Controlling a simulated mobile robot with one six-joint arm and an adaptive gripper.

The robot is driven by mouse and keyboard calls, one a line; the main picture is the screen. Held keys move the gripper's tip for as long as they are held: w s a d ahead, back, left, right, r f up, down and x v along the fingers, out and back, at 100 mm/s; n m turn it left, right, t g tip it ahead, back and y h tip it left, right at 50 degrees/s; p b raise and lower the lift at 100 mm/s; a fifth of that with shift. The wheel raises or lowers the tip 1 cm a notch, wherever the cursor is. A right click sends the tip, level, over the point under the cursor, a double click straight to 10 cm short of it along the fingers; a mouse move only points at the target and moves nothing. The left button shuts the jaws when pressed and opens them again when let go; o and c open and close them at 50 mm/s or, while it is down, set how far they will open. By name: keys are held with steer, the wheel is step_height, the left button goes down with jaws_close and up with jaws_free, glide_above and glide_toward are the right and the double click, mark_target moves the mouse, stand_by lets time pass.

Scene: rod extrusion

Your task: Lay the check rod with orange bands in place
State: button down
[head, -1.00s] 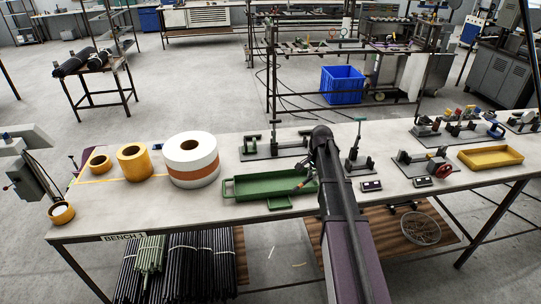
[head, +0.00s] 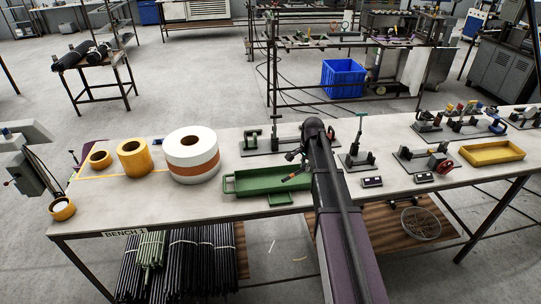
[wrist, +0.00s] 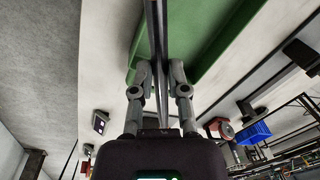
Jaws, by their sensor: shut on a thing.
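My gripper (wrist: 158,75) is shut on a thin dark rod (wrist: 156,30), which runs up the wrist view between the fingertips. In the head view my gripper (head: 298,157) is small and partly hidden by my arm. A short orange piece (head: 291,177) shows just below it, seemingly a band of the held check rod. The rest of the rod is hidden or too small to see. The rod is over the right part of the green tray (head: 232,188), which also shows behind the fingers in the wrist view (wrist: 205,40).
Large tape rolls (head: 193,158) stand on the left. A yellow tray (head: 491,152) lies on the right. The bench's front left is clear.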

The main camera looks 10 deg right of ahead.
mark_target(270, 183)
steer(key=w+a+r+m+p, duration=0.1)
steer(key=w+a+m, duration=0.1)
steer(key=a, duration=0.4)
steer(key=w+a+r+m+t+p, duration=0.1)
steer(key=w+a+r+m, duration=0.1)
steer(key=a, duration=0.5)
steer(key=shift+a+r+m+p, duration=0.2)
steer(key=shift+m+p, duration=0.2)
steer(key=shift+m, duration=0.4)
steer(key=shift+w+f, duration=0.1)
steer(key=shift+f, duration=0.1)
step_height(270, 183, down, 12)
steer(key=b, duration=1.2)
steer(key=shift+r, duration=0.1)
steer(key=shift+d, duration=0.1)
steer(key=c, duration=0.6)
jaws_free()
steer(key=shift+o, duration=0.2)
